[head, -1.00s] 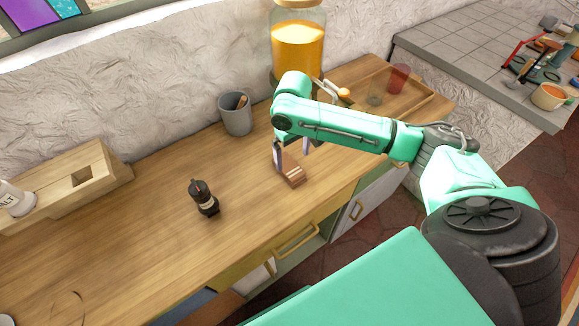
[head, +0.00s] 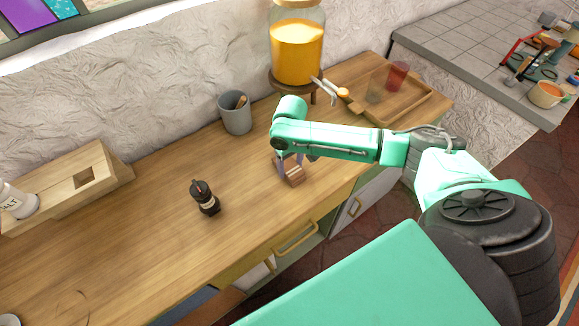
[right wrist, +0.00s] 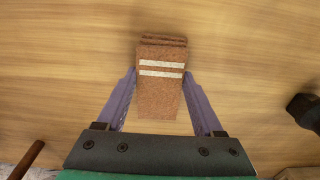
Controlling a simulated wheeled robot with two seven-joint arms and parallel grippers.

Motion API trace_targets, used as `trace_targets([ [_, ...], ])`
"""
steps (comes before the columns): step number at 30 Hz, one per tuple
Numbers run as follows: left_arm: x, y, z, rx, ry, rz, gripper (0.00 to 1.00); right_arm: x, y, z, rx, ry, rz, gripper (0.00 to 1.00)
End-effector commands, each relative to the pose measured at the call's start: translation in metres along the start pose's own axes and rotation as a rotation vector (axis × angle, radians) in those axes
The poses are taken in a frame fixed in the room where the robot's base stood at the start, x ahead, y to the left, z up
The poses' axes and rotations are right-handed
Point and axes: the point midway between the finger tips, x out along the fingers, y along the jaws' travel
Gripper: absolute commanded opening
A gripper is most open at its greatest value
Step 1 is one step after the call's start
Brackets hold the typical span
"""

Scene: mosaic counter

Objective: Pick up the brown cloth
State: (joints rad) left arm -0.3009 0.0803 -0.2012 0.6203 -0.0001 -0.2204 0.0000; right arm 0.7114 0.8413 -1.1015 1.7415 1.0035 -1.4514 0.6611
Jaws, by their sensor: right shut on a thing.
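The brown cloth (head: 292,176) is a small folded piece on the wooden counter. In the right wrist view the cloth (right wrist: 160,95) is brown with two white stripes and lies between my fingers. My right gripper (head: 289,170) reaches down over it and is shut on it, with one finger at each side. The right wrist view shows both purple fingers of the gripper (right wrist: 160,83) against its edges. The cloth is low at the counter; I cannot tell whether it touches the wood. My left gripper is not in view.
A black pepper mill (head: 205,197) stands left of the cloth. Behind are a grey cup (head: 235,112) and a juice dispenser (head: 297,52) on a stand. A wooden tray (head: 420,107) with glasses lies at the right. The counter's left middle (head: 120,230) is clear.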

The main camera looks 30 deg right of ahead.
Motion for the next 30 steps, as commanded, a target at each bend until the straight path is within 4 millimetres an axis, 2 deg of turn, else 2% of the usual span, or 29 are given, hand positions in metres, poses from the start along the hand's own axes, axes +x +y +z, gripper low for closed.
trace_targets([
  [5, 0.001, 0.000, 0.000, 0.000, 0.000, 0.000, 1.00, -0.010, 0.000, -0.001, 0.001, 0.002, -0.001, 0.14],
  [8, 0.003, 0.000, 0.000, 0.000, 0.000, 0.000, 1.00, -0.026, 0.000, -0.001, -0.001, 0.004, 0.000, 0.14],
  [11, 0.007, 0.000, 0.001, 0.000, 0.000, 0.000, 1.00, -0.054, 0.000, -0.002, -0.001, 0.007, -0.001, 0.14],
  [18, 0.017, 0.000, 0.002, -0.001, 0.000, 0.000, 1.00, -0.144, 0.000, -0.002, -0.001, 0.008, -0.001, 0.14],
  [22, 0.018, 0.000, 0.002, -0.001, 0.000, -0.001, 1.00, -0.180, 0.000, -0.001, 0.000, 0.005, -0.001, 0.14],
  [25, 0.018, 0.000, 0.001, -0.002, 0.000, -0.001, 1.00, -0.195, 0.000, -0.001, 0.000, 0.002, -0.001, 0.14],
  [30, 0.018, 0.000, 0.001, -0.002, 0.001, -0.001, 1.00, -0.201, 0.000, 0.000, 0.000, -0.001, 0.000, 0.14],
])
